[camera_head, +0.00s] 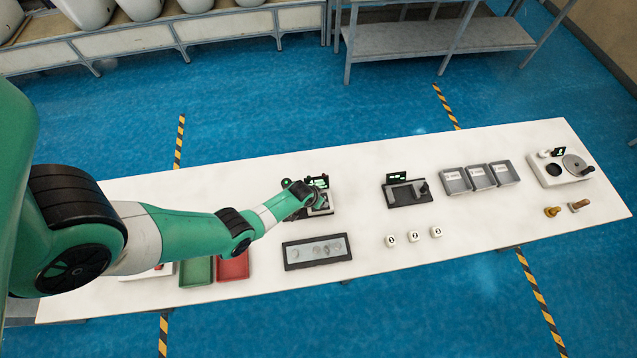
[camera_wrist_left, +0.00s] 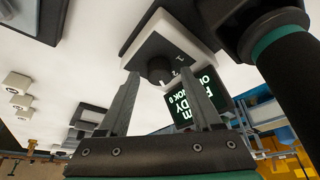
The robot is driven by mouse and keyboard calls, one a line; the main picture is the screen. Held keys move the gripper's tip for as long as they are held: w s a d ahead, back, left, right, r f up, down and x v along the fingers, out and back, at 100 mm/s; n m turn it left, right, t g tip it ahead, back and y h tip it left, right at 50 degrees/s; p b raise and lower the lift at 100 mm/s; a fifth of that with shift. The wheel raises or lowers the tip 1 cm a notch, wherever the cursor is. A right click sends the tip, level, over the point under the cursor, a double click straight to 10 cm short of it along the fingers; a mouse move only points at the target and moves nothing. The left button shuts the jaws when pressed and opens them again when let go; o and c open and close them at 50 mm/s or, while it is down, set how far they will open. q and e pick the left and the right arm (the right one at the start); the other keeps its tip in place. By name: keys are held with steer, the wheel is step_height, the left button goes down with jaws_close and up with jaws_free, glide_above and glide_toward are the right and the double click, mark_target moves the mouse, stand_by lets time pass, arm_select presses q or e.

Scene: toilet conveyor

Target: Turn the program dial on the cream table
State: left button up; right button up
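The long cream table (camera_head: 370,170) crosses the head view. My left arm reaches in from the left, and its gripper (camera_head: 305,193) is over a small device (camera_head: 321,207) with a display (camera_head: 318,181). Contact cannot be told. The display (camera_wrist_left: 192,99) shows green text including "READY". My right gripper is not in view.
A dark tray with round parts (camera_head: 318,251) lies in front of the device. Red (camera_head: 233,266) and green (camera_head: 197,271) trays lie to its left. To the right are another device (camera_head: 407,192), white cubes (camera_head: 414,237) and grey bins (camera_head: 479,177).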

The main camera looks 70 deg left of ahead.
arm_select(q)
jaws_close()
steer(key=shift+m, duration=0.4)
steer(key=shift+a+m+t+h+b, duration=0.1)
steer(key=shift+m+t+h+b, duration=0.3)
steer(key=shift+m, duration=0.6)
steer(key=shift+s+m+h+b, duration=0.1)
steer(key=shift+m+h+b, duration=0.5)
steer(key=shift+m, duration=0.9)
steer(key=shift+o, duration=0.6)
jaws_free()
